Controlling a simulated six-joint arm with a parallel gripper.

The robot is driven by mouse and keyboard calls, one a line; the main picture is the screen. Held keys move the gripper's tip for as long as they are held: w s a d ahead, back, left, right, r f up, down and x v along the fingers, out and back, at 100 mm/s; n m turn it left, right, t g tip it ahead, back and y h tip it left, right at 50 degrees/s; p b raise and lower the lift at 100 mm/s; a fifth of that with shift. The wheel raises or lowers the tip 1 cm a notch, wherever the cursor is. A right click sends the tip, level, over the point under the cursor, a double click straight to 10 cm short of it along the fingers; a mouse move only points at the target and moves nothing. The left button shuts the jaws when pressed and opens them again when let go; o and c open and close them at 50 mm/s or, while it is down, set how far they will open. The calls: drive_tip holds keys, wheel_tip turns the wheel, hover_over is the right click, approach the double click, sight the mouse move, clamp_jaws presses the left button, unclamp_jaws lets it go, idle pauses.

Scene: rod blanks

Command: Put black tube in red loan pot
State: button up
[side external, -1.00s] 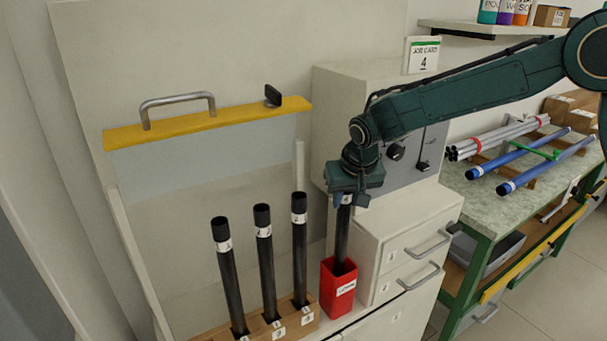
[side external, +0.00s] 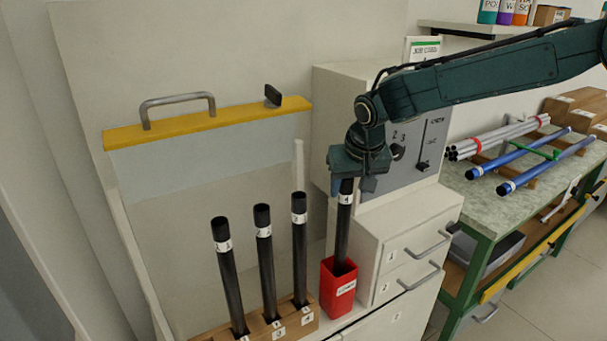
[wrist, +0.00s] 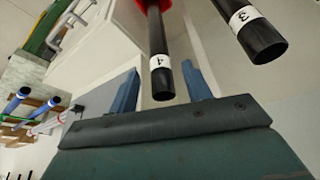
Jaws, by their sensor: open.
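A black tube with a white label reading 4 (side external: 343,230) stands in the red loan pot (side external: 338,289), its lower end inside and leaning slightly. It also shows in the wrist view (wrist: 159,60), where a bit of the red pot (wrist: 142,4) is at the top edge. My gripper (side external: 355,186) is just above the tube's top end, around its upper tip. In the wrist view my gripper's two blue fingers (wrist: 162,85) are spread on either side of the tube with gaps, so it is open and not holding it.
Several other black tubes (side external: 266,265) stand in a wooden block (side external: 262,325) left of the pot; the closest, labelled 3, shows in the wrist view (wrist: 250,30). A grey cabinet with drawers (side external: 400,245) is close on the right. A bench with blue tubes (side external: 545,165) stands further right.

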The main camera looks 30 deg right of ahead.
drive_tip(key=v, duration=0.8)
idle(0.4)
drive_tip(key=s+d+r+n, duration=0.15)
drive_tip(key=s+d, duration=0.25)
drive_tip(key=s, duration=0.4)
drive_tip(key=s+d+r, duration=0.3)
drive_tip(key=s+d, duration=0.1)
drive_tip(key=s, duration=0.3)
drive_tip(key=s+d+f+n, duration=0.1)
drive_tip(key=s+f, duration=0.1)
drive_tip(key=s, duration=0.5)
drive_tip(key=s+d+f+n+t+y, duration=0.1)
drive_tip(key=s, duration=0.7)
drive_tip(key=shift+d+f, duration=0.2)
drive_tip(key=shift+f, duration=0.2)
